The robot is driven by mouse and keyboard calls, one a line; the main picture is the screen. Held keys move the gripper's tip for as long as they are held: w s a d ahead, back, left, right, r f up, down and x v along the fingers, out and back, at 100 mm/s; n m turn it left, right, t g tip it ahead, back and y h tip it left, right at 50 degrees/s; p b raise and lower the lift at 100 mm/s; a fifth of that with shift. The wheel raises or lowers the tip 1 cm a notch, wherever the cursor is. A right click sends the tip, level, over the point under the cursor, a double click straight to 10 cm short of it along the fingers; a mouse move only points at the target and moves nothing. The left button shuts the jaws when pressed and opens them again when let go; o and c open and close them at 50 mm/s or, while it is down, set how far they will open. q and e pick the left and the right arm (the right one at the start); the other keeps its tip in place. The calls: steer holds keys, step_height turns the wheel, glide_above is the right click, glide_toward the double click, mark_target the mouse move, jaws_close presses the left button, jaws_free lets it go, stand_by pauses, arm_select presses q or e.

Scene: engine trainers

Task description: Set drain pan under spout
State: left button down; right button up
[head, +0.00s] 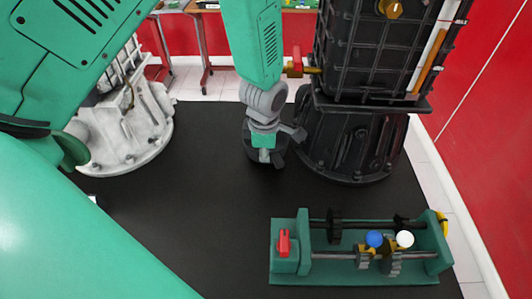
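A brass spout (312,70) with a red handle (297,59) sticks out to the left from the tall black engine housing (365,60) in the head view. My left gripper (276,153) points down over the black mat, below and left of the spout. It is close to the left side of the housing's flared base. Its dark fingers blend into the black mat, so I cannot tell whether they are open or hold anything. I cannot make out a drain pan. My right gripper is not in view.
A green gear trainer (360,272) with blue and white knobs stands at the front right of the black mat (190,220). A white casting (125,125) stands at the left, partly behind my arm. A red wall (490,130) bounds the right. The mat's middle is clear.

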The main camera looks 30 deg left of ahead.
arm_select(q)
steer(key=shift+f, duration=0.45)
stand_by(0.4)
steer(key=c, duration=1.6)
jaws_free()
steer(key=shift+c, duration=0.2)
steer(key=shift+r, duration=0.1)
step_height(320, 180, up, 12)
steer(key=s, duration=0.1)
steer(key=shift+d, duration=0.35)
steer(key=shift+s+f, duration=0.1)
steer(key=shift+f, duration=0.1)
